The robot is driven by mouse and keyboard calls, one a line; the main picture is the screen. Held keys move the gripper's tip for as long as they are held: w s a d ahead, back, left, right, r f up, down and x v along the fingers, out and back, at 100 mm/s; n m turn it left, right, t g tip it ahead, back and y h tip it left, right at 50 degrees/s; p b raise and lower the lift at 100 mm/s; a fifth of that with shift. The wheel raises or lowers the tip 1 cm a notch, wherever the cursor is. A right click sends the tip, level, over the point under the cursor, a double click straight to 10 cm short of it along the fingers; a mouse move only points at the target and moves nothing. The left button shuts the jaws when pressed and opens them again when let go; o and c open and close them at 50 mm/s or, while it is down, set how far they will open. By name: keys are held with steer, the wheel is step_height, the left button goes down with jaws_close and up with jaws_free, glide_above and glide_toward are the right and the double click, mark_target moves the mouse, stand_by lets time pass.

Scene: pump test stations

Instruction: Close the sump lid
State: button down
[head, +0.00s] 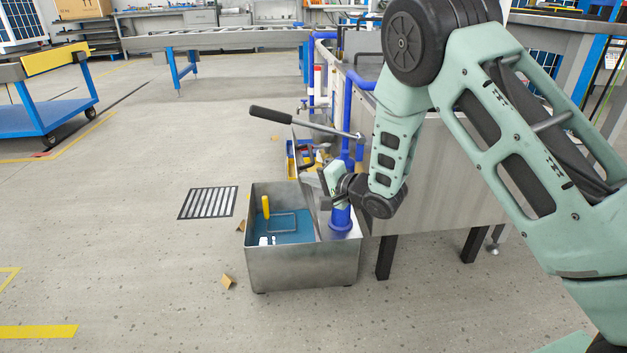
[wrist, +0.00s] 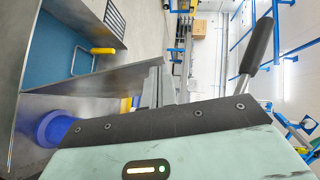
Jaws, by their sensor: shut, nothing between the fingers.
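The sump (head: 300,267) is an open-topped grey metal box on the floor. Its lid (head: 309,208) is a thin grey plate standing steeply raised between the open left part and the blue pump. In the wrist view the lid (wrist: 95,80) appears nearly edge-on, reaching toward my fingers. My gripper (head: 323,184) is shut and empty at the lid's upper end, on the pump side; in the wrist view its fingertips (wrist: 160,85) are beside the lid's end. I cannot tell whether they touch. The lid's hinge is partly hidden.
A yellow-handled tool (head: 266,207) and small white items lie on the blue sump bottom. A metal tank (head: 440,172) is close right.

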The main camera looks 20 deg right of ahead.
steer(key=w+a+f+n+g+h+p, duration=0.2)
steer(key=a+f+n+h+p, duration=0.25)
steer(key=a, duration=0.75)
steer(key=a+f+h, duration=0.1)
steer(key=a+f, duration=0.2)
steer(key=f, duration=0.3)
steer(key=a+f+g+h, duration=0.1)
steer(key=a+f, duration=0.2)
steer(key=f, duration=0.3)
steer(key=shift+w+a+f+n+h+b, duration=0.25)
steer(key=shift+w+a+n+h+b, duration=0.1)
steer(key=shift+w, duration=0.1)
